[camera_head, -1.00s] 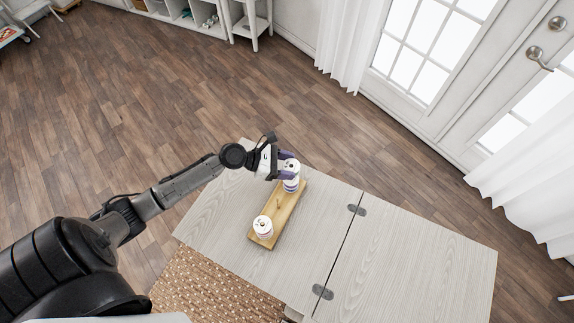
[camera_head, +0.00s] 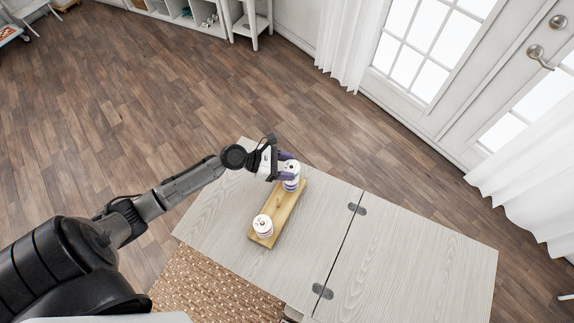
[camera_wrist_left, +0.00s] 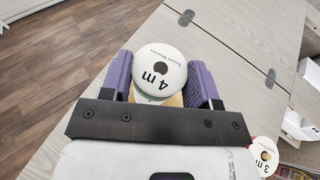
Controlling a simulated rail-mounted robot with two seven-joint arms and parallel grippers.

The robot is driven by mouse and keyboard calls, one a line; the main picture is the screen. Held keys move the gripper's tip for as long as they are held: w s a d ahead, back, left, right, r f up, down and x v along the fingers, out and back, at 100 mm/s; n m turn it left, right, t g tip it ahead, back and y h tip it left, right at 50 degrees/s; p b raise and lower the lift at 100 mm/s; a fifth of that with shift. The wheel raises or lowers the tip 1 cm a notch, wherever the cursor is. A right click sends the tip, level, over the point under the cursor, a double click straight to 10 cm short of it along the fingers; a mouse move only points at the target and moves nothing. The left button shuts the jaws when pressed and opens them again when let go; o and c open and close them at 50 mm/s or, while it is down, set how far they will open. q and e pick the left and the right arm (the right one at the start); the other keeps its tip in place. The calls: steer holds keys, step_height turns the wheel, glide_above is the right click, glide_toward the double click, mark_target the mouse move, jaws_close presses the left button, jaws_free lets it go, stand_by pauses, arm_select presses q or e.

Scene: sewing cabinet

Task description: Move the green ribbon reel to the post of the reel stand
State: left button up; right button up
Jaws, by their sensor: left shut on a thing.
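The reel stand (camera_head: 289,208) is a long wooden board lying on the cabinet top, with a small bare post (camera_head: 278,205) near its middle. A white-topped reel marked "4 m" (camera_head: 292,168) is at the stand's far end; it also shows in the left wrist view (camera_wrist_left: 158,72). My left gripper (camera_head: 284,166) is shut on this reel, with one purple finger on each side in the left wrist view (camera_wrist_left: 160,85). A second white-topped reel (camera_head: 263,225), marked "3 m" in the left wrist view (camera_wrist_left: 264,155), stands at the near end. My right gripper is not in view.
The pale wood cabinet top (camera_head: 410,240) is clear to the right of the stand, with dark hinges (camera_head: 323,290) along a seam. A woven brown surface (camera_head: 210,285) lies at the near left. Open floor surrounds the cabinet beyond its far edge.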

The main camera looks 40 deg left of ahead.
arm_select(q)
steer(key=shift+f+b, duration=0.85)
steer(key=shift+f, duration=0.65)
steer(key=o, duration=1)
steer(key=shift+s, duration=0.1)
steer(key=p+v, duration=0.1)
steer(key=v, duration=1.2)
steer(key=shift+s+a+r, duration=0.15)
steer(key=shift+a, duration=0.1)
